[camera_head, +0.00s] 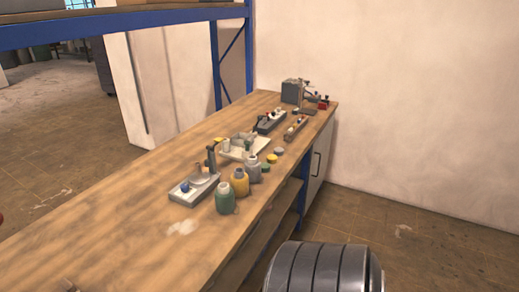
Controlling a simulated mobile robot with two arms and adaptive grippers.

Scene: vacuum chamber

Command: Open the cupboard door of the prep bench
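The prep bench (120,220) has a long wooden top that runs from the lower left to the back right. Its cupboard door (322,150) is a light grey panel under the far right end of the bench. A dark upright bar handle (315,165) is on the door. The door looks shut, seen at a steep angle.
Open shelves (278,220) lie under the bench, left of the cupboard. Bottles (239,183), a white tray (258,152) and instruments stand on the top. A dark ribbed cylinder (325,268) fills the bottom foreground.

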